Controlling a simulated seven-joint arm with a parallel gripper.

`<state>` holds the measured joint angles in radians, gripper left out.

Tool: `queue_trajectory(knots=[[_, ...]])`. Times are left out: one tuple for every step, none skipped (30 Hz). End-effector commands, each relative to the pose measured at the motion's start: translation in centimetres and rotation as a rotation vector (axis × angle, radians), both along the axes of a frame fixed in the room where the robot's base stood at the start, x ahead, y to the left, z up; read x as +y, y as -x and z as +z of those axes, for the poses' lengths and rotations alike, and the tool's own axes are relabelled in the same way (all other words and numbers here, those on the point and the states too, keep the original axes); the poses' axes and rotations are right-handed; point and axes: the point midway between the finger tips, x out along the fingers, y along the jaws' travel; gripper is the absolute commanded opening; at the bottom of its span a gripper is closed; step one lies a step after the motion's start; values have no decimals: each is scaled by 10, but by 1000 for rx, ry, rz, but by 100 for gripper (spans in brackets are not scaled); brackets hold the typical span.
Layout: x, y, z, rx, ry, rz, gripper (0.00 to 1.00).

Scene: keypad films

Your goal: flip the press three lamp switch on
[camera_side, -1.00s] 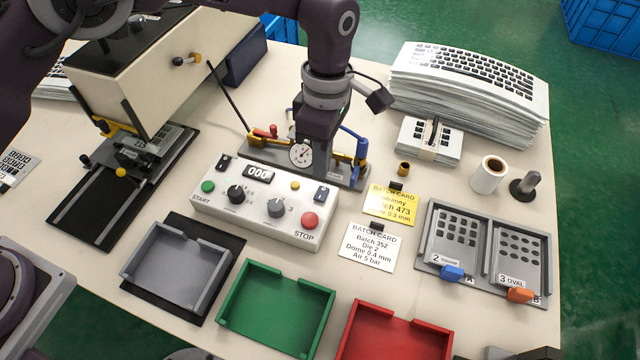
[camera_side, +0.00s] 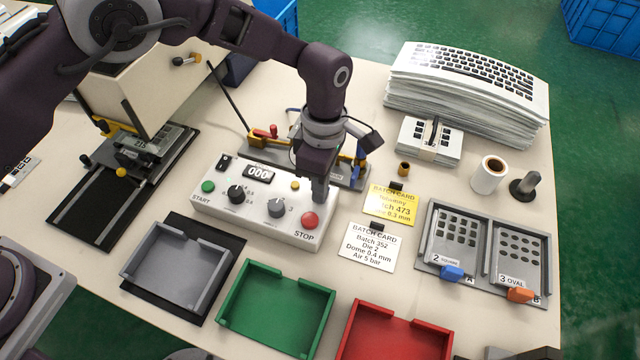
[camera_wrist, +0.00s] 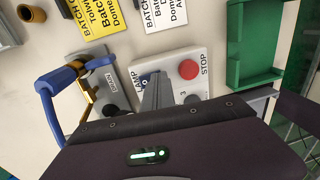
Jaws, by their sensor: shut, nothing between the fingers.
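The press control box (camera_side: 255,232) is white, with a black dial, a grey dial, a counter reading 000 and a red STOP button (camera_side: 310,220). The lamp switch is hidden behind my gripper in the side view. In the wrist view the LAMP label and a bit of the dark blue lamp switch (camera_wrist: 145,79) show beside my fingertips. My gripper (camera_side: 319,198) is shut and empty, pointing down at the box's right end, just behind the STOP button. Its fingers also show in the wrist view (camera_wrist: 156,82). I cannot tell whether they touch the switch.
Behind the box stands a fixture with a blue handle (camera_wrist: 60,100), close to my gripper. Batch cards (camera_side: 368,246) lie to the right. Grey, green (camera_side: 276,342) and red trays stand in front. A two-part grey die holder (camera_side: 482,280) is at the right.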

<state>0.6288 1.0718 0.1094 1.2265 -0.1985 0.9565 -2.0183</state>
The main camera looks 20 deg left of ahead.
Motion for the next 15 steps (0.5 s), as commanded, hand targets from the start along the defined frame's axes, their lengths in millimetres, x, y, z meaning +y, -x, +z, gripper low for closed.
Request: queue_trajectory(knots=[[0,1,-2,4,-2,0,0],[0,1,-2,4,-2,0,0],[0,1,-2,4,-2,0,0],[0,0,-2,4,-2,0,0],[0,0,-2,4,-2,0,0],[0,-2,-1,3,-2,0,0],[1,-3,-1,2,-2,0,0],[0,-5,-1,2,-2,0,0],[1,-7,0,1,-2,0,0],[1,-9,0,1,-2,1,0],[1,-11,1,0,-1,1,0],[1,-13,1,0,-1,1,0],[1,-13,2,1,-1,1,0],[1,-14,2,2,-1,1,0],[0,-15,3,2,-1,1,0]])
